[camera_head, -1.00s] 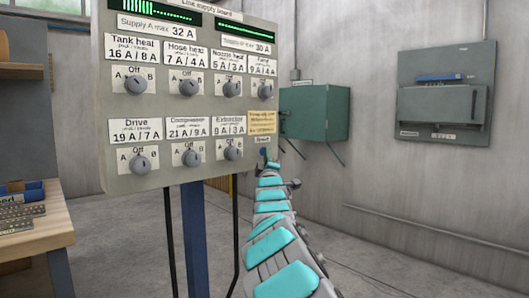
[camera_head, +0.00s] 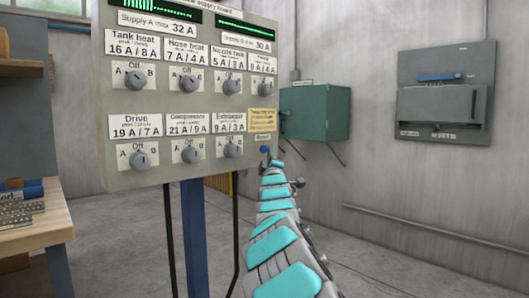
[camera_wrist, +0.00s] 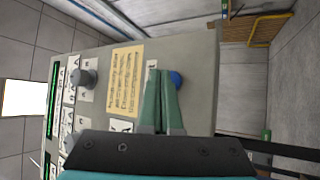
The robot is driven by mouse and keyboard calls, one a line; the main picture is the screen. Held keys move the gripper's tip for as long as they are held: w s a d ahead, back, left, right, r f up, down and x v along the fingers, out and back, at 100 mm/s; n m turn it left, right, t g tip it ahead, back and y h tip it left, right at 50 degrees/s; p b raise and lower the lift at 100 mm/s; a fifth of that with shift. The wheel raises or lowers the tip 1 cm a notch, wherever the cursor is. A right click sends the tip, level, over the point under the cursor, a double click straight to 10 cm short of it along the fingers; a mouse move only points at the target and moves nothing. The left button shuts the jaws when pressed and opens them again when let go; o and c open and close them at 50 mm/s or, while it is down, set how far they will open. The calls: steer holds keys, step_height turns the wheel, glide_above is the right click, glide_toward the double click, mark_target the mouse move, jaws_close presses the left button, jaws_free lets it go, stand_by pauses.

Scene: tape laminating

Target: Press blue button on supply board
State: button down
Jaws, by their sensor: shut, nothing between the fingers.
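The supply board (camera_head: 180,172) is a grey panel on a blue post, with labelled knobs and two green bar displays. The blue button (camera_head: 264,150) is at its lower right corner, under a yellow note. In the wrist view the blue button (camera_wrist: 176,78) shows just right of the fingertips, partly hidden by a finger. My gripper (camera_wrist: 160,74) has its two green fingers together with nothing between them. In the head view my arm rises from below, its end just below and right of the button. I cannot tell whether the fingertips touch the board.
Several knobs sit left of the button, one of them a grey knob (camera_wrist: 84,78) in the wrist view. A green wall box (camera_head: 315,112) is behind, to the right. A wooden workbench (camera_head: 40,232) stands at the left. The floor right of my arm is clear.

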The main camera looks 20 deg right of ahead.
steer(key=s+b, duration=0.1)
steer(key=s+d+b, duration=0.1)
steer(key=s, duration=0.1)
steer(key=s+d+b, duration=0.1)
steer(key=shift+s+d+r, duration=0.1)
steer(key=shift+s+d, duration=0.05)
steer(key=shift+s, duration=0.15)
stand_by(0.4)
